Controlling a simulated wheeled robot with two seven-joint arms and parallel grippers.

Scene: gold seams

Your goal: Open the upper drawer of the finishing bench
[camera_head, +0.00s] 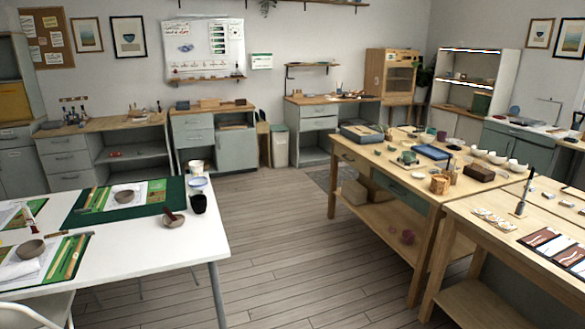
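No label in view tells me which bench is the finishing bench. Three grey benches with wooden tops stand along the back wall: a left one (105,124), a middle one (210,108) and a right one (325,98). Their upper drawers, left (64,144), middle (191,121) and right (318,111), look shut. Neither of my grippers is in view.
A white table (150,240) with mats and bowls fills the left foreground. Another wooden table (500,245) stands at the right front. Open wooden floor (270,240) runs between them toward the back benches. A grey bin (280,147) stands between the middle and right benches.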

